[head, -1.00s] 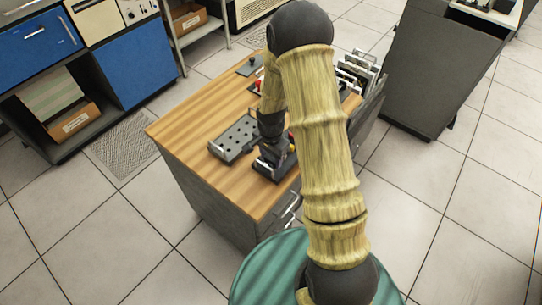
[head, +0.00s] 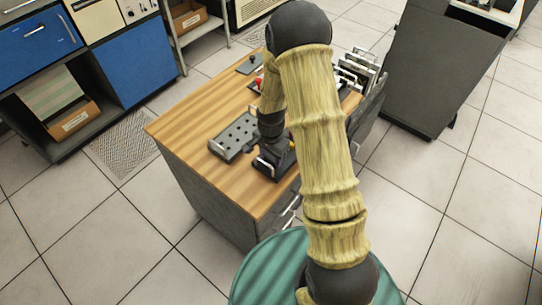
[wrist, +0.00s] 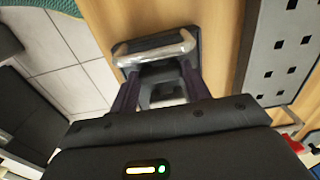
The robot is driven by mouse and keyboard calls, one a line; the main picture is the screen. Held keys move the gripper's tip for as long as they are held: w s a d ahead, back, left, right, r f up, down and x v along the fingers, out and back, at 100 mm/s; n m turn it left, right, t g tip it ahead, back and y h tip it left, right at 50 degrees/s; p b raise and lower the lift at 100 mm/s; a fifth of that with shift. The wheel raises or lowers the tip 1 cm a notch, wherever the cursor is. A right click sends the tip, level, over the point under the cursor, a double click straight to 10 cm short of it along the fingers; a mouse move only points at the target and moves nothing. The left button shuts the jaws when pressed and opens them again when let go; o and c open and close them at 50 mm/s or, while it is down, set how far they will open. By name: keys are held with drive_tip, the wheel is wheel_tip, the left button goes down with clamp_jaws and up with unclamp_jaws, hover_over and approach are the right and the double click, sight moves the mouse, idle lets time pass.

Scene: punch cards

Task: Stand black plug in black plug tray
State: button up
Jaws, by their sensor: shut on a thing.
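My gripper (wrist: 160,74) points down over the front right part of the wooden desk; in the head view it is a dark shape (head: 274,150), partly behind my arm. Its two fingers are shut on a dark grey piece (wrist: 165,88), which seems to be the black plug and is mostly hidden between them. Just beyond the fingertips is a small black tray (wrist: 122,50) with a pale, shiny bar along its edge. The tray also shows below my gripper in the head view (head: 264,167). I cannot tell whether the plug touches it.
A grey plate with several dark holes (head: 234,138) lies close to the left of my gripper, and to its right in the wrist view (wrist: 262,62). A red-knobbed item (head: 258,84) and a rack of upright cards (head: 358,70) are farther back. The left desktop (head: 185,132) is clear.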

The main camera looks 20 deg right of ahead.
sight(271, 159)
drive_tip(key=shift+f, duration=0.15)
drive_tip(key=o, duration=0.9)
wheel_tip(271, 159, up, 18)
drive_tip(key=shift+f+b, duration=0.25)
drive_tip(key=shift+b, duration=0.3)
drive_tip(key=shift+s+r+n+t, duration=0.3)
drive_tip(key=shift+s+n+t, duration=0.15)
drive_tip(key=shift+s+n, duration=1.65)
drive_tip(key=shift+s+r+n+t, duration=0.4)
drive_tip(key=shift+s+n, duration=1.1)
drive_tip(key=shift+s, duration=1.15)
drive_tip(key=shift+s+r+n+t, duration=0.25)
drive_tip(key=shift+s+n+t, duration=0.2)
drive_tip(key=shift+s+n, duration=1.65)
drive_tip(key=shift+s+m, duration=0.3)
